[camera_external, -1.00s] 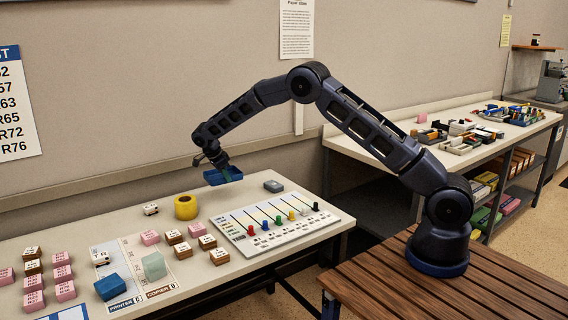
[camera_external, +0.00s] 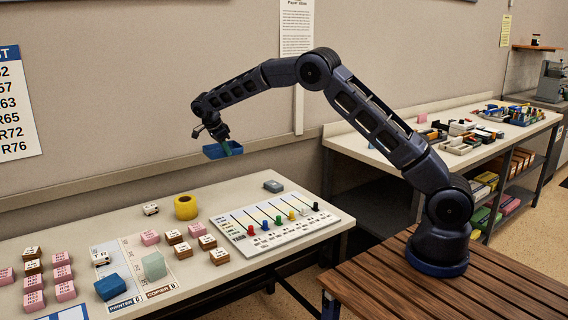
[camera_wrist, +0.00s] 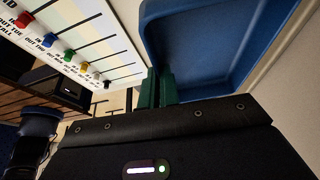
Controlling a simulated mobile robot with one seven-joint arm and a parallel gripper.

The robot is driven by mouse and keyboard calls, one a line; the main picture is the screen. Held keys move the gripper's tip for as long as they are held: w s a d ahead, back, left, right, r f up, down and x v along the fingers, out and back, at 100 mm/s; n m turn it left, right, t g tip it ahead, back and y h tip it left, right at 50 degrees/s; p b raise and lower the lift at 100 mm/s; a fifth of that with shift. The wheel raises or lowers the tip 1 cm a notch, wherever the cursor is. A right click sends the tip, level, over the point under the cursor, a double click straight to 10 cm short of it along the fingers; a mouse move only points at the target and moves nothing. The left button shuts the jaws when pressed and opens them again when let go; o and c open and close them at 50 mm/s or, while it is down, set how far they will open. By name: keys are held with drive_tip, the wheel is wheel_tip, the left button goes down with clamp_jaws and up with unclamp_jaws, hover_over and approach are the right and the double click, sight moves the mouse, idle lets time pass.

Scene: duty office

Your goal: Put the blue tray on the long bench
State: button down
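The blue tray (camera_external: 211,152) is in the air above the back of the near table, close to the wall. My gripper (camera_external: 226,147) is shut on the tray's edge. In the wrist view the green fingers (camera_wrist: 156,92) pinch the wall of the tray (camera_wrist: 200,42), whose inside looks empty. The tray hangs roughly level in the external view. The long bench (camera_external: 381,147) stands along the wall at the right, with a clear stretch of top at its left end.
A paper notice (camera_external: 297,27) hangs on the wall.

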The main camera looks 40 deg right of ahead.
drive_tip(key=w+d+r, duration=0.2)
drive_tip(key=d, duration=1.2)
drive_tip(key=w+d+r, duration=0.1)
drive_tip(key=w+d, duration=0.1)
drive_tip(key=d, duration=1.1)
drive_tip(key=s+d+r, duration=0.1)
drive_tip(key=s+d, duration=0.1)
drive_tip(key=d, duration=1.1)
drive_tip(key=s+d+r, duration=0.2)
drive_tip(key=d, duration=1.1)
drive_tip(key=s+d+r, duration=0.1)
drive_tip(key=s+d, duration=0.5)
drive_tip(key=d, duration=0.5)
drive_tip(key=s+d+r, duration=0.1)
drive_tip(key=s+d, duration=0.6)
drive_tip(key=d, duration=0.4)
drive_tip(key=s+d+r, duration=0.1)
drive_tip(key=s+d, duration=1.4)
drive_tip(key=s, duration=0.2)
drive_tip(key=shift+n, duration=0.4)
drive_tip(key=f, duration=1.9)
drive_tip(key=shift+d, duration=0.2)
drive_tip(key=shift+f, duration=0.1)
